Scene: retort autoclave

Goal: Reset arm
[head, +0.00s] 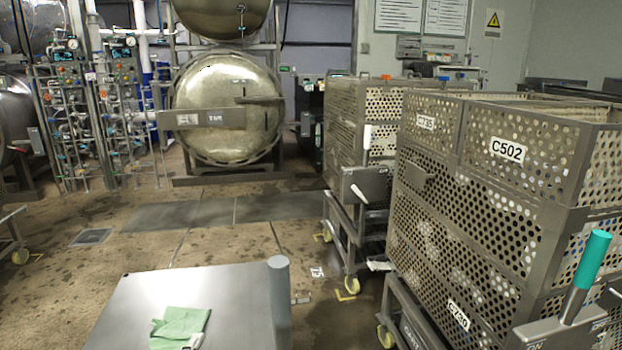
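Neither of my arms nor either gripper shows in the head view. What each gripper is doing is hidden from me. A flat grey metal surface (240,300) is low in front of me, at the bottom middle. A light green cloth (180,326) lies crumpled near its front edge, with a small white piece at its lower right.
Perforated metal crates labelled C502 (508,150) stand on a wheeled cart close on the right, with a teal-handled lever (588,270). Another crate cart (342,130) stands behind. A round autoclave door (225,95) is at the back. Open floor (120,245) lies left and middle.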

